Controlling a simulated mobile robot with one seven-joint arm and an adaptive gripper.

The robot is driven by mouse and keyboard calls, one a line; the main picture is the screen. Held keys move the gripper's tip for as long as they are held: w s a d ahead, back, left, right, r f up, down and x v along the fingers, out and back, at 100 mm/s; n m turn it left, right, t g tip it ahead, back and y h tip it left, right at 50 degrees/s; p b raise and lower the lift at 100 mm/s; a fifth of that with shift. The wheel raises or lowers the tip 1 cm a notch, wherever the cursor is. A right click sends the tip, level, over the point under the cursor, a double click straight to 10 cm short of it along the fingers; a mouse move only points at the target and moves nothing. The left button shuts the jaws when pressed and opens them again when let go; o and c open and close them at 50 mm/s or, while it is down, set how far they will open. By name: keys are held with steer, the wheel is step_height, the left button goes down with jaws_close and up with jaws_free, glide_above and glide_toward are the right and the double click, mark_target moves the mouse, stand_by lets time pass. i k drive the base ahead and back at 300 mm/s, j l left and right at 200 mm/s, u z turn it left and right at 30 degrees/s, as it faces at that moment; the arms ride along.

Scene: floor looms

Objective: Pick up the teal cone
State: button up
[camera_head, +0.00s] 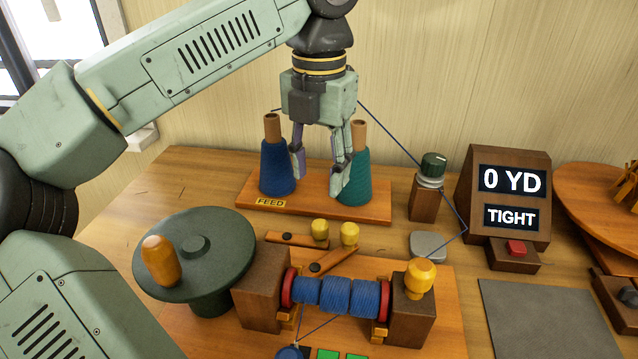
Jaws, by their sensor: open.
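The teal cone (356,178) stands upright on the right end of the wooden FEED board (320,207), with a tan core showing at its top. A blue cone (276,168) stands upright on the left end of the same board. My gripper (318,178) points down between the two cones, with its fingers apart and nothing between them that I can make out. Its right finger overlaps the left side of the teal cone in the picture. I cannot tell whether they touch. Its left finger is close to the blue cone's right side.
A blue thread runs from the cones toward a tensioner post (426,190). A display box (505,195) reads 0 YD and TIGHT. A dark green crank wheel (195,250) and a blue-wound spool (336,295) stand in front. The table's left back area is clear.

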mark_target(358, 191)
steer(key=k, duration=1)
